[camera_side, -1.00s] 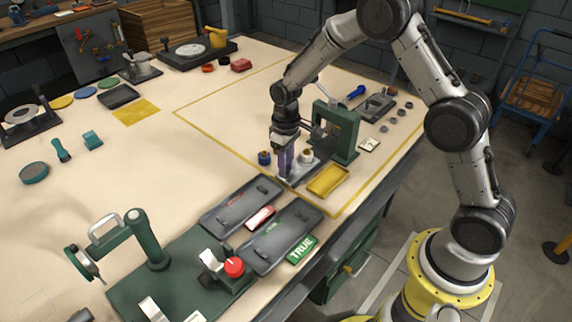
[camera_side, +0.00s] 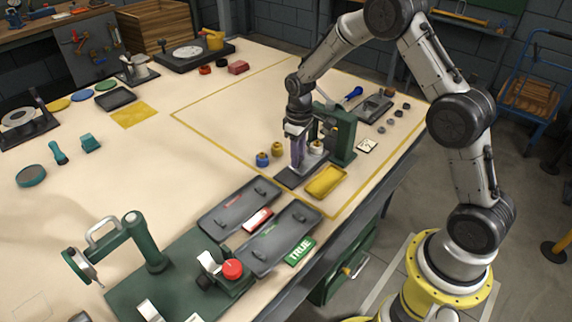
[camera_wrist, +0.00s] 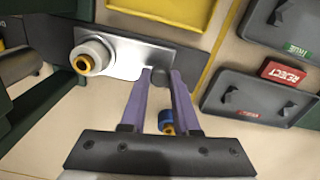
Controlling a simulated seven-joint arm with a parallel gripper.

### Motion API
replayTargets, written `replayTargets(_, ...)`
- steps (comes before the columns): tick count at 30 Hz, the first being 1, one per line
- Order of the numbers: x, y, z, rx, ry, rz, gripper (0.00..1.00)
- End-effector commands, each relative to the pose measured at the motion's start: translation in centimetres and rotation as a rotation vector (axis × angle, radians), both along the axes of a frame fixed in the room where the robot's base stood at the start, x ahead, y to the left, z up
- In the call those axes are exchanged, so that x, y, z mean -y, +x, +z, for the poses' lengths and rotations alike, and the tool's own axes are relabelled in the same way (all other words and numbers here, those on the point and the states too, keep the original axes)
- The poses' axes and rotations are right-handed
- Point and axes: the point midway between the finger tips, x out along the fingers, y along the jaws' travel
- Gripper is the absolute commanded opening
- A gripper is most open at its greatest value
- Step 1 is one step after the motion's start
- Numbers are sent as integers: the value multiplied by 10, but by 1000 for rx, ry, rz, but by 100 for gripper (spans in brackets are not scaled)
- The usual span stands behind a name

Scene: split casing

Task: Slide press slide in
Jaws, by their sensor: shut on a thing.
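The green press (camera_side: 342,132) stands on the table near the far right edge; parts of it fill the left of the wrist view (camera_wrist: 30,130). Its silver slide (camera_wrist: 135,55) lies on a dark rail (camera_wrist: 185,62) and bears a white round part with a brass centre (camera_wrist: 92,56). In the side view the white part (camera_side: 316,147) is close to the press opening. My gripper (camera_wrist: 160,75) has its purple fingers shut on the slide's outer end. In the side view my gripper (camera_side: 298,165) partly hides the slide.
A yellow tray (camera_side: 326,182) lies in front of the rail. A blue part (camera_side: 262,160) and a brass-coloured part (camera_side: 277,149) stand left of my gripper. Grey reject (camera_side: 238,206) and true (camera_side: 280,240) trays lie nearer the front.

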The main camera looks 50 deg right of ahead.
Motion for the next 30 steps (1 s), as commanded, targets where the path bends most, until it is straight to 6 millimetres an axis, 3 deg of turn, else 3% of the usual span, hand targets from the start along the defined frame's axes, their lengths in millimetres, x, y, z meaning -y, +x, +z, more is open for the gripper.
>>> replayTargets(1, 16, 1, 1, 3, -2, -7, 0)
replayTargets(6, 48, 1, 1, 5, -1, -3, 0)
replayTargets(18, 59, 1, 1, 5, -5, 1, 0)
replayTargets(19, 59, 1, 1, 6, -6, 1, 35)
replayTargets(23, 58, 1, 1, 5, -4, 0, 58)
replayTargets(30, 56, 0, 1, 2, -2, 1, 60)
